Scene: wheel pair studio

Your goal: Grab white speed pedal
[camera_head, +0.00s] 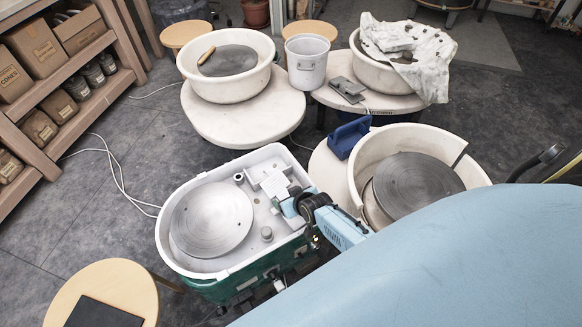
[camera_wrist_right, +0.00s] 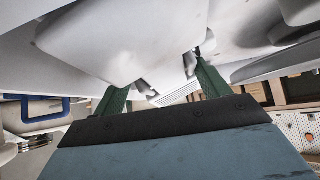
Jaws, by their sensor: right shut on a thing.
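The white speed pedal (camera_head: 273,183) is a pale blocky piece at the far right corner of the wheel basin with the green base, in the head view. My right gripper (camera_head: 294,198) reaches over the basin's right rim and is against this piece. In the right wrist view my right gripper (camera_wrist_right: 158,85) has its two green fingers either side of a white body, shut on it. A ribbed part of the white speed pedal (camera_wrist_right: 178,94) shows between the fingers. The fingertips are partly hidden. My left gripper is not in view.
The basin (camera_head: 166,246) holds a grey wheel head (camera_head: 212,219). A second wheel (camera_head: 418,183) stands close on the right, beside a blue block (camera_head: 348,136). A wooden stool (camera_head: 133,278) is at front left; shelves (camera_head: 52,91) line the left. Grey floor lies between.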

